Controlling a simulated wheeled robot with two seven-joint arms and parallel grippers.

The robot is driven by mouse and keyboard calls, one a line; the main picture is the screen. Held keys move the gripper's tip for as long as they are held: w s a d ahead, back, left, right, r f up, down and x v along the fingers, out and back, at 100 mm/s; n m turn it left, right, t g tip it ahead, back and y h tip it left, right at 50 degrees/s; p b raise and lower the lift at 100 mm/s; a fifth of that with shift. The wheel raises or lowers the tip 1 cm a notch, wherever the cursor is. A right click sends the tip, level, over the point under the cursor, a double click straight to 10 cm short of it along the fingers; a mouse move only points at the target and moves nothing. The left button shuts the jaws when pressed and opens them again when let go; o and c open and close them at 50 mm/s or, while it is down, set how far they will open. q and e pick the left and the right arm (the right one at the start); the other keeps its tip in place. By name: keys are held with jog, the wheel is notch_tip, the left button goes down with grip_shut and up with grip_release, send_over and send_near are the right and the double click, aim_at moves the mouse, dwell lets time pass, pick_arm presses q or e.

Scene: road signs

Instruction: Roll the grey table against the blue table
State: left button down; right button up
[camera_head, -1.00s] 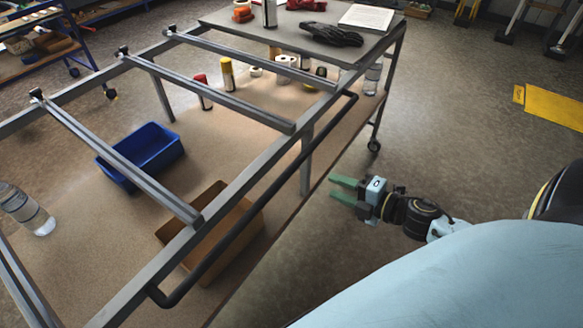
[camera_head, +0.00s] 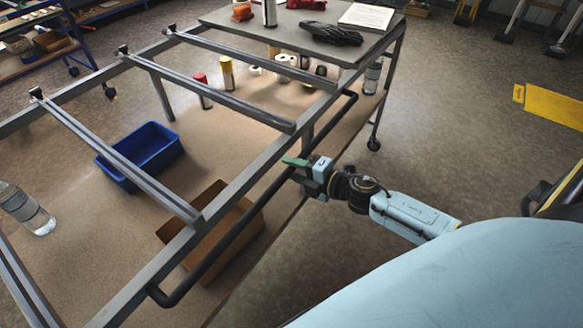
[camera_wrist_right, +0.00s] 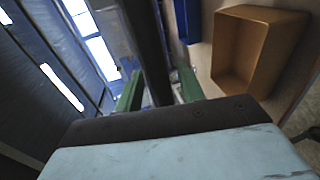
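The grey table (camera_head: 140,270) is a grey metal frame with crossbars, a lower shelf and castors, and fills the left and middle of the head view. A dark handle bar (camera_head: 215,243) runs along its near side. My right gripper (camera_head: 300,172) is at this bar. In the right wrist view its green fingers (camera_wrist_right: 159,92) stand on either side of the bar, apart, with gaps showing. A blue-framed table (camera_head: 77,40) on castors stands at the far upper left, apart from the grey table. My left gripper is not in view.
The lower shelf carries a blue bin (camera_head: 150,150), a brown box (camera_head: 210,215), bottles and cans. A glove (camera_head: 332,34) and an open book (camera_head: 366,17) lie on the grey top. A yellow floor plate (camera_head: 555,106) lies at right.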

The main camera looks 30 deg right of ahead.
jog(key=shift+w+a, duration=0.15)
jog(key=shift+w, duration=0.25)
jog(key=shift+c, duration=0.2)
grip_shut()
